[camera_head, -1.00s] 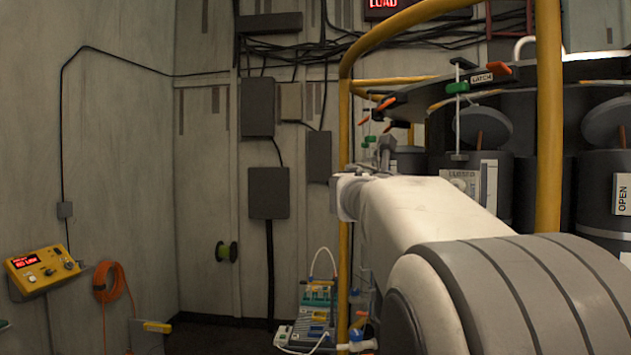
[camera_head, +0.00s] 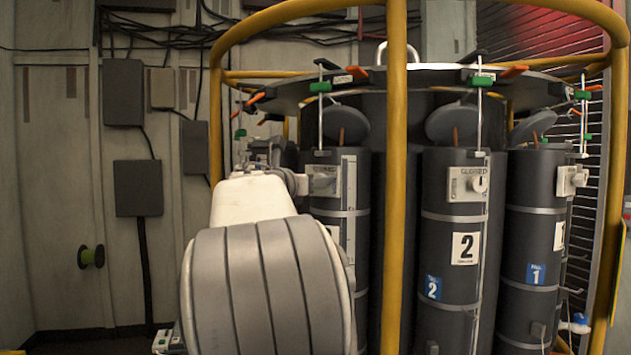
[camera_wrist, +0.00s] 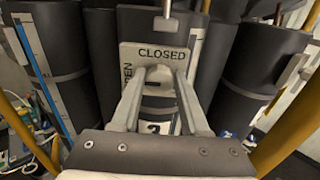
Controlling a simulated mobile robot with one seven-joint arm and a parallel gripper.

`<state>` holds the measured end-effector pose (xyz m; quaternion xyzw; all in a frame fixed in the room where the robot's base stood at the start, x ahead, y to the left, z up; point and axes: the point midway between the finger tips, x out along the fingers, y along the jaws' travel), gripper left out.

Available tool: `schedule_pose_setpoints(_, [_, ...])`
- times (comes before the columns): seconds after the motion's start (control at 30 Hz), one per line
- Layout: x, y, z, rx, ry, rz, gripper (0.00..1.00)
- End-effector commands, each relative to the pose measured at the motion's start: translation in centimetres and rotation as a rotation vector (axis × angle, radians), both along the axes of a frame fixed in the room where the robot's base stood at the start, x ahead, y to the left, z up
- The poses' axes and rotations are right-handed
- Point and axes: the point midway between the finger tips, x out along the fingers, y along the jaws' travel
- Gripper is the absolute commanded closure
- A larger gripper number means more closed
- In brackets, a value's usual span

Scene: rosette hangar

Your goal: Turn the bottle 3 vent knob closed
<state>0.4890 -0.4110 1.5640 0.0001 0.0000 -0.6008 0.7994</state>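The bottle 3 vent plate (camera_wrist: 139,53) is straight ahead in the wrist view, with CLOSED along its top and OPEN down its left side. In the head view it shows as a pale plate (camera_head: 325,181) high on the dark bottle (camera_head: 327,224) left of bottle 2. My gripper (camera_wrist: 164,74) reaches to the plate, with its two fingers apart, one on each side of where the knob sits. The fingertips largely cover the knob, so its angle and any contact are unclear. Part of a number label shows below, between the fingers.
Bottle 2 (camera_head: 454,260) and bottle 1 (camera_head: 533,235) stand to the right, each with its own vent plate. A yellow rail (camera_head: 397,150) rises in front of the bottles. Dark bottles flank the gripper closely in the wrist view.

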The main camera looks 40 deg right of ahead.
Motion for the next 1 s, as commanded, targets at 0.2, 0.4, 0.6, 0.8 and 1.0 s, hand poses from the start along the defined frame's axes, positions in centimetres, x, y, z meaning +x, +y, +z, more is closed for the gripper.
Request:
schedule_pose_setpoints(0.2, [-0.01, 0.02, 0.0, 0.0, 0.0, 0.0, 0.97])
schedule_pose_setpoints(0.4, [-0.01, 0.03, -0.01, 0.001, -0.002, 0.0, 1.0])
schedule_pose_setpoints(0.6, [-0.02, 0.03, -0.11, 0.011, -0.039, 0.0, 1.0])
schedule_pose_setpoints(0.8, [-0.05, 0.02, -0.26, 0.04, -0.142, 0.0, 1.0])
schedule_pose_setpoints(1.0, [-0.09, 0.02, -0.36, 0.088, -0.307, 0.0, 1.0])
